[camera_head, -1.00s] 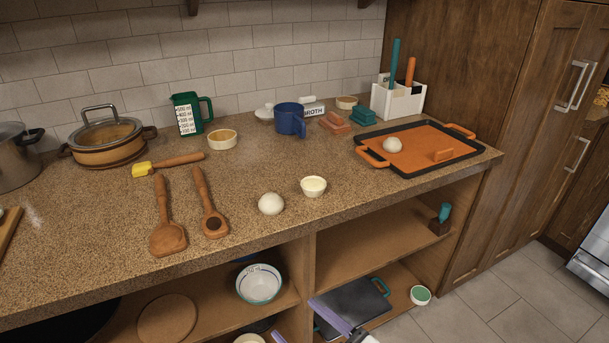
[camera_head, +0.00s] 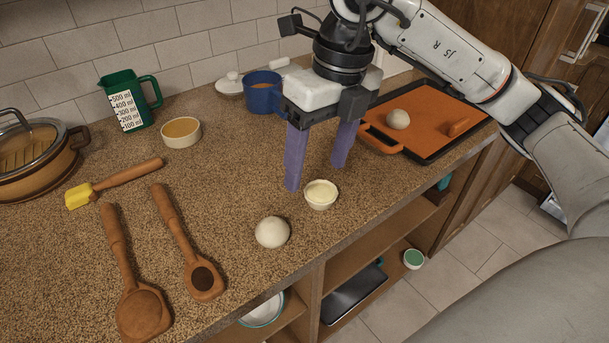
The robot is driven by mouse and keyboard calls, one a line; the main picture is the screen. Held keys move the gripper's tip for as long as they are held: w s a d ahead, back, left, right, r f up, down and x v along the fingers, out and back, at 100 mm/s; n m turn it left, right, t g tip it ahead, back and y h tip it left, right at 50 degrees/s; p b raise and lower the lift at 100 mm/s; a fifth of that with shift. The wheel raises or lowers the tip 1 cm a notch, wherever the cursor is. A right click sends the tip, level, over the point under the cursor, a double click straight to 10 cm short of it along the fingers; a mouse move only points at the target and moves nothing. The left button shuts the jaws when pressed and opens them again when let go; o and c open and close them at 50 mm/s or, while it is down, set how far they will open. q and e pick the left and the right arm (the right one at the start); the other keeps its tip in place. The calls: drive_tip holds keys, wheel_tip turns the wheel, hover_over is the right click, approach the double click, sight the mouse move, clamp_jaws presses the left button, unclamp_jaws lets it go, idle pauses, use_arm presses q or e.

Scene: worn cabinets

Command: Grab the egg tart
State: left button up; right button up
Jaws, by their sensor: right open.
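A small round cup with a pale yellow filling (camera_head: 321,194), which looks like the egg tart, stands upright on the countertop near its front edge. My right gripper (camera_head: 315,177) is open, its two purple fingers pointing down just behind the cup. One finger is at the cup's left rear and the other at its right rear. Nothing is between the fingers, and I cannot tell whether the tips touch the counter. My left gripper is not in view.
A white dough ball (camera_head: 272,232) lies left of the cup. Wooden spoons (camera_head: 203,279) lie further left. A blue mug (camera_head: 263,92) stands behind the gripper. An orange board on a black tray (camera_head: 430,118) is at right. The counter's front edge is close to the cup.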

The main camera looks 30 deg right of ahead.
sight(321, 191)
drive_tip(key=shift+m+h, duration=0.4)
drive_tip(key=shift+h, duration=0.2)
drive_tip(key=d+f, duration=0.1)
drive_tip(key=w+d+f+b, duration=0.1)
drive_tip(key=f, duration=0.1)
drive_tip(key=shift+w+d+f, duration=0.2)
drive_tip(key=shift+d+f, duration=0.1)
drive_tip(key=shift+d, duration=0.05)
drive_tip(key=shift+w+f, duration=0.2)
drive_tip(key=shift+f, duration=1.1)
drive_tip(key=shift+w+f, duration=0.15)
drive_tip(key=shift+f, duration=1.15)
drive_tip(key=shift+c, duration=0.4)
drive_tip(key=c, duration=0.9)
